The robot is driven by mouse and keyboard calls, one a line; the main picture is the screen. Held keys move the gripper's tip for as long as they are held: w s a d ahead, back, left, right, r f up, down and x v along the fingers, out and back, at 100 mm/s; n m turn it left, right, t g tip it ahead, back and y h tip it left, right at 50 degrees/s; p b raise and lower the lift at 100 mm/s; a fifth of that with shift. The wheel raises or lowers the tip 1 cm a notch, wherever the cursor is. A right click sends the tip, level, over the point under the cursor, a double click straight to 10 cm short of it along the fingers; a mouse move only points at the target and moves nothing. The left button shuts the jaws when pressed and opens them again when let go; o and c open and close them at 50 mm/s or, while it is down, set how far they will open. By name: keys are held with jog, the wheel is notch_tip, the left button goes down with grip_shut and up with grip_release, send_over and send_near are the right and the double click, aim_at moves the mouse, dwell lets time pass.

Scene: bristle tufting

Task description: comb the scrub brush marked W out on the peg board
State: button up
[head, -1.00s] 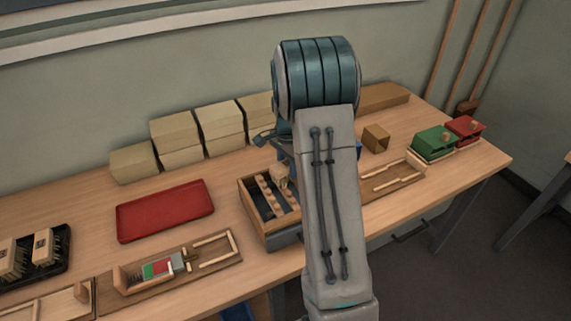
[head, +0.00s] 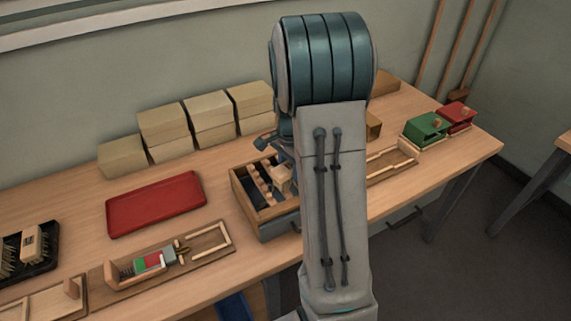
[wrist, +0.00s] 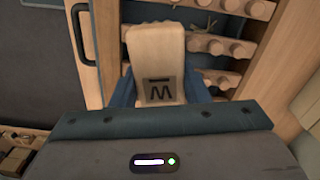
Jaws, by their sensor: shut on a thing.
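The scrub brush marked W (wrist: 157,55) shows in the wrist view as a pale wooden block with a dark W label. My gripper (wrist: 160,95) is shut on it, with blue fingers at both its sides. The peg board (wrist: 212,45) lies behind the brush, with rows of round wooden pegs in a wooden frame. The brush's bristles are hidden, and I cannot tell whether they touch the pegs. In the head view the peg board box (head: 240,200) stands at mid-table, and my arm hides its right part. The brush (head: 281,180) shows there over the pegs.
A red tray (head: 157,203) lies left of the peg box. A black tray (head: 35,275) with brushes is at far left. A wooden fixture (head: 210,240) with coloured blocks is in front. Boxes (head: 165,125) line the wall. Green (head: 425,130) and red (head: 458,117) bins stand right.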

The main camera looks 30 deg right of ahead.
jog(key=shift+s+f, duration=0.1)
jog(key=shift+s, duration=0.15)
jog(key=shift+w+p, duration=1.05)
jog(key=shift+w, duration=3)
jog(key=shift+s+b, duration=0.85)
jog(key=shift+s, duration=3.15)
jog(key=shift+w+p, duration=1)
jog(key=shift+w, duration=3)
notch_tip(320, 180, up, 6)
jog(key=p, duration=0.4)
